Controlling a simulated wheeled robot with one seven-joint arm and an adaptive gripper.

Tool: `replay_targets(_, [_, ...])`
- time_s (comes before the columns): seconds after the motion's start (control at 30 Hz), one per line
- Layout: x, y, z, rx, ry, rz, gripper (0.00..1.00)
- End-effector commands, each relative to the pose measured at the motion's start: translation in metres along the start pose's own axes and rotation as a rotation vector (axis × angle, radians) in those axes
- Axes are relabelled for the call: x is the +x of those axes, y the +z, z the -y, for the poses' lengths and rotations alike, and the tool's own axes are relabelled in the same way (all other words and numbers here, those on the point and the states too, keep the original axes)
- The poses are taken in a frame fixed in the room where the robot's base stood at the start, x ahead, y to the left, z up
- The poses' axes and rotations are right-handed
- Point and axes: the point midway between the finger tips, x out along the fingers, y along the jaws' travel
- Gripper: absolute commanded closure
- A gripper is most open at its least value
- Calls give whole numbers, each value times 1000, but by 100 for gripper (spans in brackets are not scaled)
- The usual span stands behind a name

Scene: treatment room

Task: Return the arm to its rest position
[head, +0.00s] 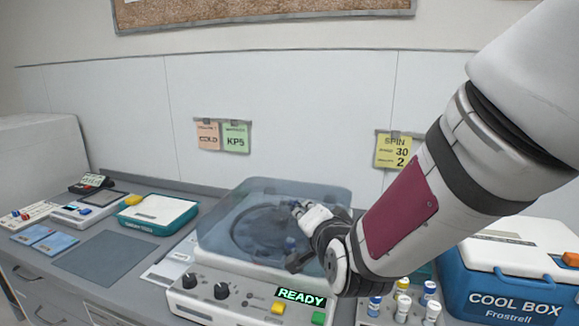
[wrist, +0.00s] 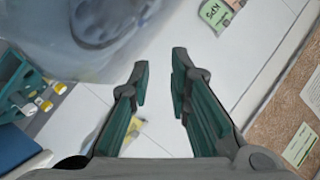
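My arm (head: 400,215) reaches in from the upper right of the head view, over the right side of the centrifuge (head: 193,307). My gripper (head: 296,236) is in front of the centrifuge's clear bluish lid (head: 225,215) in that view; whether it touches the lid I cannot tell. In the wrist view my gripper (wrist: 160,72) has its two dark green fingers apart, with nothing between them. The lid looks lowered, and a dark round rotor shows through it. The centrifuge display (head: 301,297) reads READY.
A rack (head: 385,318) with several capped vials stands right of the centrifuge, partly below my arm. A blue and white cool box (head: 515,290) is at the far right. A grey mat (head: 105,258) lies bare at left. Notes (head: 236,138) hang on the back wall.

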Motion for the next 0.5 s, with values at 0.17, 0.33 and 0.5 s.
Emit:
replay_targets(0.17, [-38,-17,-17,-167,124,122,82])
replay_targets(0.33, [-88,-26,-41,-332,241,259,82])
replay_targets(0.5, [-150,-30,-70,-487,353,409,82])
